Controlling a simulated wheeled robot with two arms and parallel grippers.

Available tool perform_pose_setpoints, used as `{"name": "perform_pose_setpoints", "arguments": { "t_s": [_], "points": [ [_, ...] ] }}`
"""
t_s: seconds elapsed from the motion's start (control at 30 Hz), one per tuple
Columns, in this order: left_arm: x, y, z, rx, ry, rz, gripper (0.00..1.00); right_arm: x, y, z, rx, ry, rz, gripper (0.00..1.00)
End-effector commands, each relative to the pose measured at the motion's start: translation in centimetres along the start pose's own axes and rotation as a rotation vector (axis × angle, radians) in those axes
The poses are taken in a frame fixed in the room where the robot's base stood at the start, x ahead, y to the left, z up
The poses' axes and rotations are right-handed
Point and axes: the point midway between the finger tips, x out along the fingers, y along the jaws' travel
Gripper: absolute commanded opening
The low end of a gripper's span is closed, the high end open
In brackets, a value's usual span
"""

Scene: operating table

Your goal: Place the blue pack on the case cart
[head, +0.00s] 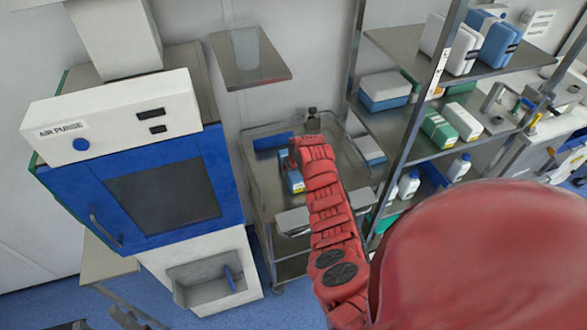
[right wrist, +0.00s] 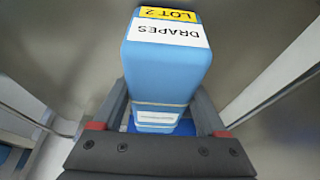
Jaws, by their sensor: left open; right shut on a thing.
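The blue pack (right wrist: 165,75) is a box with a white DRAPES label and a yellow LOT 2 label. My right gripper (right wrist: 160,122) is shut on it, with a finger on each side. In the head view the pack (head: 294,181) shows small beside my right gripper (head: 291,158), over the steel case cart (head: 262,190). I cannot tell whether the pack touches the cart's surface. My left gripper (head: 100,321) shows only in part at the bottom left edge, open and empty, away from the cart.
A blue and white cabinet (head: 125,235) marked AIR PURGE stands left of the cart. A steel rack (head: 375,118) with several packs and bottles stands to the right. A small wall shelf (head: 250,75) is above the cart. A flat blue item (head: 272,141) lies at the cart's back.

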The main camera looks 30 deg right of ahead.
Motion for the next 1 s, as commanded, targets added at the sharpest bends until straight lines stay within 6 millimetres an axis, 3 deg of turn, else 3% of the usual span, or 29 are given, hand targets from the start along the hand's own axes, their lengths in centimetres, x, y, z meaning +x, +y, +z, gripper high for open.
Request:
{"name": "perform_pose_setpoints", "arguments": {
  "t_s": [0.33, 0.37, 0.5, 0.8, 1.0],
  "points": [
    [-0.4, 0.0, 0.1, 0.000, 0.000, 0.000, 0.50, 0.5, 0.0, 0.1, 0.000, 0.003, 0.000, 0.02],
    [-0.4, 0.0, 0.1, 0.000, 0.000, 0.000, 0.50, 0.5, 0.0, 0.1, 0.000, 0.003, 0.000, 0.77],
    [-0.3, 0.0, 0.0, 0.000, 0.000, 0.000, 0.50, 0.3, 0.0, 0.1, 0.000, 0.003, 0.000, 1.00],
    [0.2, 0.0, 0.0, 0.000, 0.000, 0.000, 0.50, -0.1, 0.0, -0.1, -0.001, 0.003, 0.001, 1.00],
    [-0.6, 0.0, 0.1, 0.000, 0.000, 0.000, 0.50, -1.1, 0.1, -0.1, 0.000, 0.007, 0.000, 1.00]
  ]
}}
